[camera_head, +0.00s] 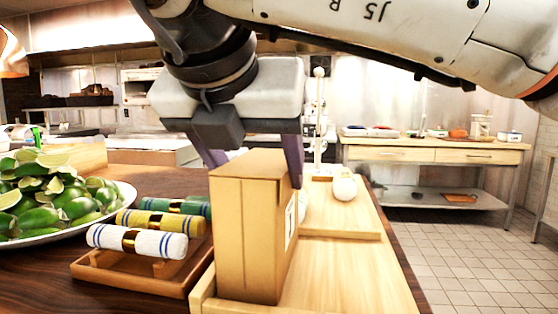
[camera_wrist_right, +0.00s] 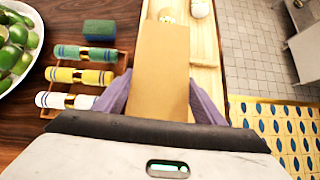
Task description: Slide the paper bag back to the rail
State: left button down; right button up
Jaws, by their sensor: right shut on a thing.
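The brown paper bag (camera_head: 243,240) stands upright on the near left part of a pale wooden board (camera_head: 350,275). A white label shows on its right side. My right gripper (camera_head: 256,172) comes down from above with its purple fingers on either side of the bag's upper part, shut on it. The right wrist view shows the bag (camera_wrist_right: 160,65) between the two fingers (camera_wrist_right: 160,101). A low raised wooden strip (camera_head: 203,292), possibly the rail, runs along the board's left edge beside the bag's base. My left gripper is out of view.
Left of the bag, a wooden rack (camera_head: 130,278) holds rolled white, yellow and green cloths. A plate of limes (camera_head: 60,195) stands farther left. A white round object (camera_head: 344,188) sits farther back on the board. The board's right front part is bare.

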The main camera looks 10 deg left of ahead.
jog(key=shift+c, duration=0.2)
jog(key=o, duration=1.1)
jog(key=shift+o, duration=0.2)
jog(key=v, duration=1)
jog(key=shift+p, duration=0.35)
jog(key=shift+s+r, duration=0.1)
